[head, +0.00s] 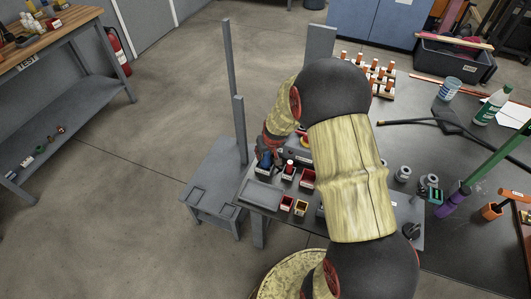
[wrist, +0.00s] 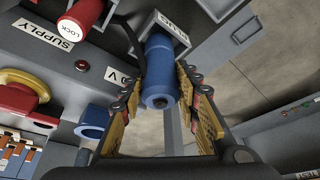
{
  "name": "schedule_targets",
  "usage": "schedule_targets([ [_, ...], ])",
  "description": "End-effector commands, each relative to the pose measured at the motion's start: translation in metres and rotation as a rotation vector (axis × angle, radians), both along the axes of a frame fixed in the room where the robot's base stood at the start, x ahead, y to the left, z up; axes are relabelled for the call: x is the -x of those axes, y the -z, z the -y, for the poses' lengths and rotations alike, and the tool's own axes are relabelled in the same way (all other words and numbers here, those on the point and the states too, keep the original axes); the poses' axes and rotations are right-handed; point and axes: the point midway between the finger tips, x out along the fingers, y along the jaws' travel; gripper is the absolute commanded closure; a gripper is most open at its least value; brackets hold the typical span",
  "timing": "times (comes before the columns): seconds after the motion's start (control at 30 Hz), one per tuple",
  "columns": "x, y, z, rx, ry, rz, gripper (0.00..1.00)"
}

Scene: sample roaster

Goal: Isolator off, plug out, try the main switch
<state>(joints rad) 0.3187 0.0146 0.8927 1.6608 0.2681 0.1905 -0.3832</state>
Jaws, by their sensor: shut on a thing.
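In the wrist view my gripper (wrist: 158,88) has its yellow-padded fingers on either side of a blue plug (wrist: 160,62) and is shut on it. The plug's far end is at a grey holder with an upside-down label (wrist: 167,22); I cannot tell how deep it sits. A blue round socket (wrist: 95,121) with an open mouth is to the left. The isolator, a red handle on a yellow plate (wrist: 22,95), is at the far left; its setting is unclear. In the head view the blue plug (head: 265,160) shows beside my gripper. I cannot identify the main switch.
A panel labelled SUPPLY (wrist: 42,33) has a red LOCK piece (wrist: 75,22) near the plug. A grey tray (head: 262,193) and small red and yellow bins (head: 288,203) stand at the table's front. Two grey posts (head: 239,125) rise at left. Floor is open further left.

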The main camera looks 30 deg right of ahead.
Motion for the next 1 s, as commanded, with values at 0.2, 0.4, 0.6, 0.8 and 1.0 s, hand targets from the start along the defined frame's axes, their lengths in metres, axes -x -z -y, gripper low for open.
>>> schedule_targets([
  [0.2,0.0,0.007,0.0,0.0,0.0,0.001,0.99],
  [0.4,0.0,0.012,0.0,0.0,0.0,0.001,0.99],
  [0.6,0.0,0.013,0.0,0.0,0.0,0.001,0.62],
  [0.8,0.0,0.013,0.0,0.0,0.0,0.001,0.51],
  [1.0,0.0,0.013,0.0,0.0,0.0,0.0,0.47],
])
